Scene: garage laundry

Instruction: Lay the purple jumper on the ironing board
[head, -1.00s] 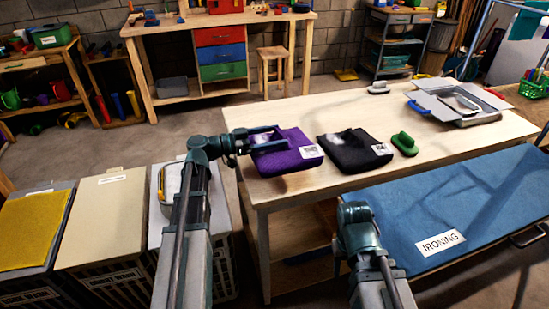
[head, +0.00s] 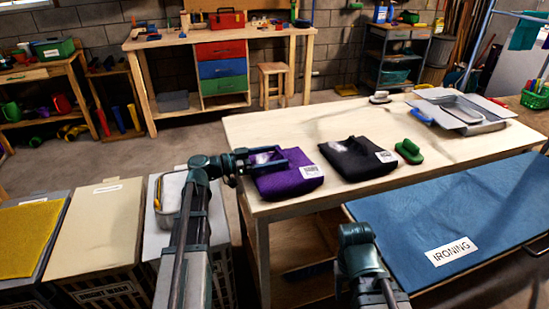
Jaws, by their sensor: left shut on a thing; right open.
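The purple jumper (head: 290,181) is a folded bundle with a white label, at the left front of the wooden table. My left gripper (head: 268,161) is shut on the purple jumper at its upper left edge; the jumper appears to be at the table top, and I cannot tell if it is lifted. The ironing board (head: 490,215) is a blue surface at the right front, marked IRONING and bare. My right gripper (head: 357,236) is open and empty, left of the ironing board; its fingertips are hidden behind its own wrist.
A black folded garment (head: 352,160) lies right of the jumper, with a green brush-like object (head: 409,152) beside it. Lidded bins (head: 97,225) stand at the left.

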